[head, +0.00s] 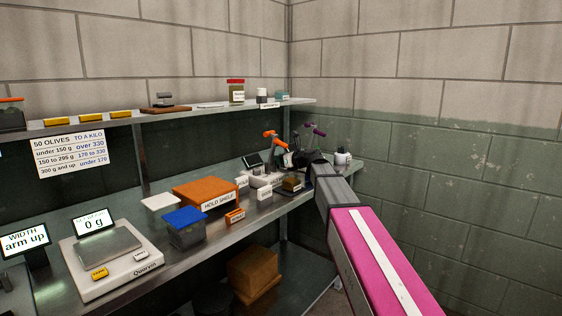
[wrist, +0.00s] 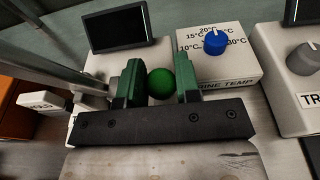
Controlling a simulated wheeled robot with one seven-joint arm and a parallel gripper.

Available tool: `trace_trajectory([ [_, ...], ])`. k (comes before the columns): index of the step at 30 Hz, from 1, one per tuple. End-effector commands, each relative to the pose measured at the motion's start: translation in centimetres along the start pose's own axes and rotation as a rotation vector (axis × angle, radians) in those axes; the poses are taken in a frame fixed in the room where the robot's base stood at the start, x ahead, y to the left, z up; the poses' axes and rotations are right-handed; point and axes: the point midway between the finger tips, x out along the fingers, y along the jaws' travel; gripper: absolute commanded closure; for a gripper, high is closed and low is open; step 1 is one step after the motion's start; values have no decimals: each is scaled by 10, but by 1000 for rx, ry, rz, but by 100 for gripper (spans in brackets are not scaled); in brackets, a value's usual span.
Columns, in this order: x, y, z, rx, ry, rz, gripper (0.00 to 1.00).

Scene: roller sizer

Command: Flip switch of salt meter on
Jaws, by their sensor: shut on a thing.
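A white device with a dark, blank screen (wrist: 117,27) stands on the bench at the far right; its label is hidden, so I cannot tell for sure that it is the salt meter. Its screen also shows in the head view (head: 252,160). A round green knob (wrist: 160,82) shows between the green fingers of my gripper (wrist: 158,84). The fingers are shut on it, one on each side. What lies below the knob is hidden behind the fingers and palm. In the head view my gripper (head: 290,160) reaches over the back right of the bench.
A white brine temp box with a blue dial (wrist: 215,42) stands close right of my gripper. Another box with a grey knob (wrist: 303,58) is further right. The orange hold shelf (head: 206,193) and a scale reading 0 g (head: 112,264) stand left along the bench.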

Motion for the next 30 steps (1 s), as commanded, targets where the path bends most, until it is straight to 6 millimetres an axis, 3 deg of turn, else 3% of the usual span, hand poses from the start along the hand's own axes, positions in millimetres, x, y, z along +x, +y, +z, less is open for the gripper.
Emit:
trace_trajectory([
  [15, 3, 0, 1, 2, 66, 0, 93],
  [16, 3, 0, 1, 2, 66, 0, 66],
  [18, 3, 0, 1, 2, 66, 0, 48],
  [30, -7, 1, 1, 2, 65, -2, 48],
])
